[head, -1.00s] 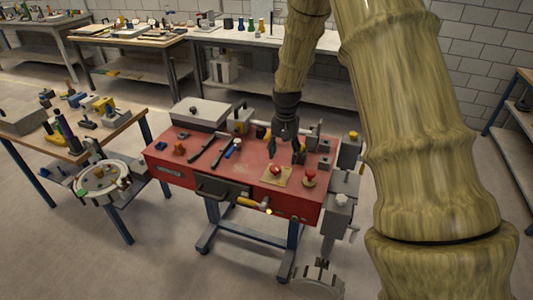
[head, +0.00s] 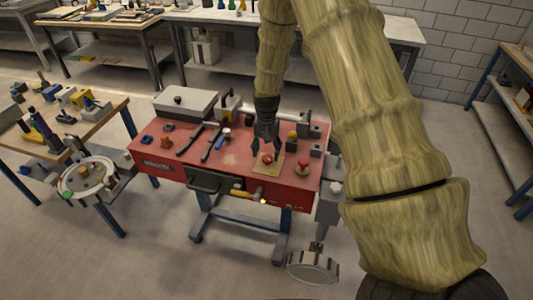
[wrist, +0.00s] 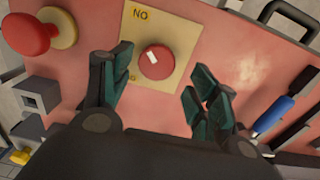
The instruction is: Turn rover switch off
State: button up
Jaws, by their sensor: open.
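The switch is a red round knob (wrist: 157,62) with a white mark, on a square cream plate (wrist: 187,22) with the letters "NO" at one corner. In the head view the knob (head: 267,159) sits on its plate (head: 263,170) near the front of the red bench top (head: 230,160). My gripper (head: 266,147) is open above the plate, pointing down. In the wrist view its dark green fingertips (wrist: 155,86) are spread, one on each side and slightly below the knob. I see no contact with the knob.
A red mushroom button (wrist: 28,33) stands on a yellow base beside the plate; it also shows in the head view (head: 303,167). Grey blocks (wrist: 38,92) stand near it. Black-handled tools and a blue-handled tool (wrist: 272,113) lie on the other side.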

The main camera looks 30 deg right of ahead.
aim_at(268, 160)
jog(key=shift+s+f+p, duration=0.3)
jog(key=shift+s+f, duration=0.25)
jog(key=shift+f, duration=0.1)
jog(key=shift+w+f, duration=0.35)
jog(key=shift+f, duration=0.2)
jog(key=shift+s+r, duration=0.15)
jog(key=shift+s, duration=0.05)
jog(key=c, duration=1)
